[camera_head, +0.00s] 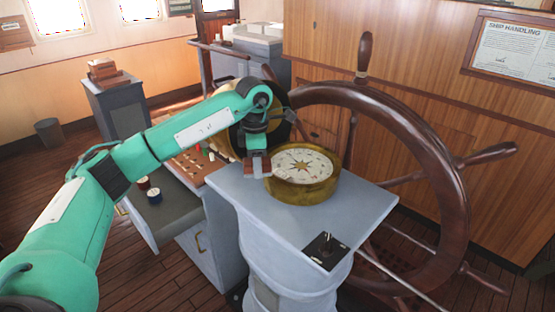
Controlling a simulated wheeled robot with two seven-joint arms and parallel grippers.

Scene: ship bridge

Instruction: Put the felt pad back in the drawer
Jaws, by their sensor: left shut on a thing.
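My left gripper (257,166) points down at the left edge of the brass compass (303,176), just above the grey pedestal top. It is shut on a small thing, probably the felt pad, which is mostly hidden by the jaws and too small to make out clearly. A grey cabinet (205,236) with a metal handle stands left of the pedestal. My right gripper is not in view.
The large wooden wheel (452,190) stands close on the right of the pedestal (345,195). A small dark switch plate (325,250) sits at the pedestal's front. Two small spools (153,195) stand on the dark surface at left.

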